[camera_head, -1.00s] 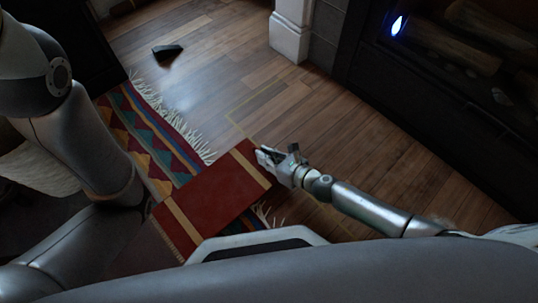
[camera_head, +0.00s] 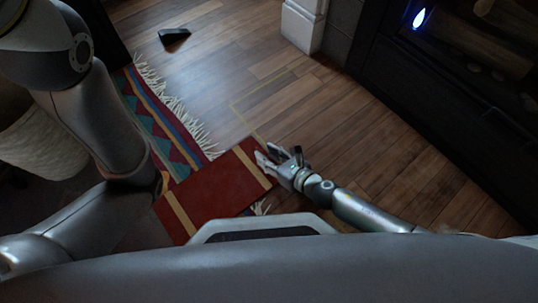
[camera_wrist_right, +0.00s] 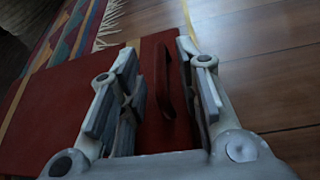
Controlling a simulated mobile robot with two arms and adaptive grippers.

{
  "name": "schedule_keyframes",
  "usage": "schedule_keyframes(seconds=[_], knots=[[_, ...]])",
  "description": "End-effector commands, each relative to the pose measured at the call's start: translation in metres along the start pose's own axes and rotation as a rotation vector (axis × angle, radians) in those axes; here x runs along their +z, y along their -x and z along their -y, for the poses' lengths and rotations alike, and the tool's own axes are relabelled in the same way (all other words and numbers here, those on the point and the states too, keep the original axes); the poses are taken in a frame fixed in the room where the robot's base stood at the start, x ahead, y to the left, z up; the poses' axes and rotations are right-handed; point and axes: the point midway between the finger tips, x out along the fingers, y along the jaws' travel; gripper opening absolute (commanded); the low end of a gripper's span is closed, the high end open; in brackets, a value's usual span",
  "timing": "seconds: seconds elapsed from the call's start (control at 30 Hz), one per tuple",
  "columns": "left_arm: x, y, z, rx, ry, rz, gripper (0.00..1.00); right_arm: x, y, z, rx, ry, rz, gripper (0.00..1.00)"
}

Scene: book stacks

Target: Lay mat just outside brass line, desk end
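The red mat (camera_head: 216,188) with tan stripes lies partly over a patterned rug, its right end by the wood floor. It also shows in the right wrist view (camera_wrist_right: 50,105). The thin brass line (camera_head: 240,116) makes a corner on the floor and runs down towards the mat's upper right edge; part shows in the wrist view (camera_wrist_right: 187,18). My right gripper (camera_head: 279,156) is at the mat's right end, its fingers spread. In the wrist view a raised red strip (camera_wrist_right: 164,82) shows between the open fingers (camera_wrist_right: 155,60). My left arm crosses the left side; its gripper is out of view.
The fringed patterned rug (camera_head: 160,125) lies left of the line. A dark wedge-shaped object (camera_head: 174,37) stands on the floor beyond it. A fireplace (camera_head: 440,85) with a white pillar base (camera_head: 302,27) bounds the right. A pale basket (camera_head: 45,140) is at left. Wood floor between is clear.

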Motion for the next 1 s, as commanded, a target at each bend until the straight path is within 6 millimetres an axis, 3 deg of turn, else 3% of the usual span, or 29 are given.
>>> schedule_keyframes(seconds=[0.2,0.33,0.8,1.0], knots=[[0.001,-0.001,0.001,0.0,-0.001,0.001,0.4,0.002,0.001,0.0,0.0,0.0,0.001,0.32],[0.003,-0.005,0.001,0.0,-0.001,0.002,0.4,0.002,0.011,-0.001,0.0,-0.002,-0.001,0.32],[0.012,-0.024,0.006,0.0,-0.001,0.007,0.4,0.002,0.095,0.0,-0.001,-0.001,-0.003,0.32],[0.013,-0.026,0.006,0.0,-0.001,0.007,0.4,0.001,0.114,-0.001,0.0,-0.002,-0.001,0.32]])
